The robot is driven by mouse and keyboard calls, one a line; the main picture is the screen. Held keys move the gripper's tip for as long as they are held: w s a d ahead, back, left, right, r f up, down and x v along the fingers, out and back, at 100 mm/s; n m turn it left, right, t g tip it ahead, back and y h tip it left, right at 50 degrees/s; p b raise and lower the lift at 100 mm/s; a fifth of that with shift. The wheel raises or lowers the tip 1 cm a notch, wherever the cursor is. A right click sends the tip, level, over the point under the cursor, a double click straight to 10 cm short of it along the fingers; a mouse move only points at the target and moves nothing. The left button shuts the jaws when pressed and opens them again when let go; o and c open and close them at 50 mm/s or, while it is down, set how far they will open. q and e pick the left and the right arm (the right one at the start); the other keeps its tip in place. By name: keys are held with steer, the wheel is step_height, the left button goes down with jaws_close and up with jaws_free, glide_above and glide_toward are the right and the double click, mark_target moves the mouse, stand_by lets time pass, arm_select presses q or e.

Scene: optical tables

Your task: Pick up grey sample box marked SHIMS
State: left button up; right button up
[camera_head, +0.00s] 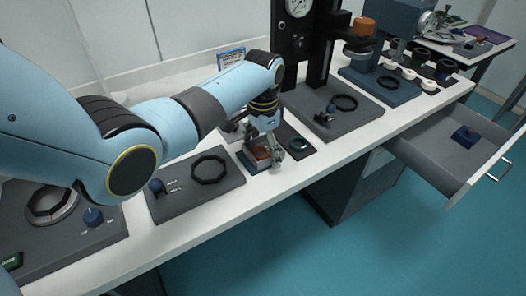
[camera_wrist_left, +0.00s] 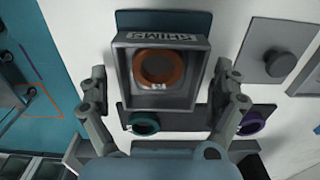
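The grey sample box marked SHIMS (camera_wrist_left: 122,75) is open-topped, with an orange-brown ring (camera_wrist_left: 160,68) inside; its lettering reads upside down in the left wrist view. In the head view the box (camera_head: 246,163) is on the bench, partly hidden by my gripper. My left gripper (camera_wrist_left: 162,72) is open, with one finger on each side of the box and small gaps visible between fingers and walls. In the head view my left gripper (camera_head: 265,146) is low over the box. My right gripper is in neither view.
A teal ring (camera_wrist_left: 145,123) and a purple ring (camera_wrist_left: 251,122) lie near the box. A dark plate with a black ring (camera_head: 210,169) lies to the left. A tall black stand (camera_head: 318,60) is behind to the right. An open drawer (camera_head: 432,165) juts out at right.

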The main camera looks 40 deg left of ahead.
arm_select(q)
steer(key=c, duration=1.1)
steer(key=shift+c, duration=0.6)
steer(key=shift+r, duration=0.1)
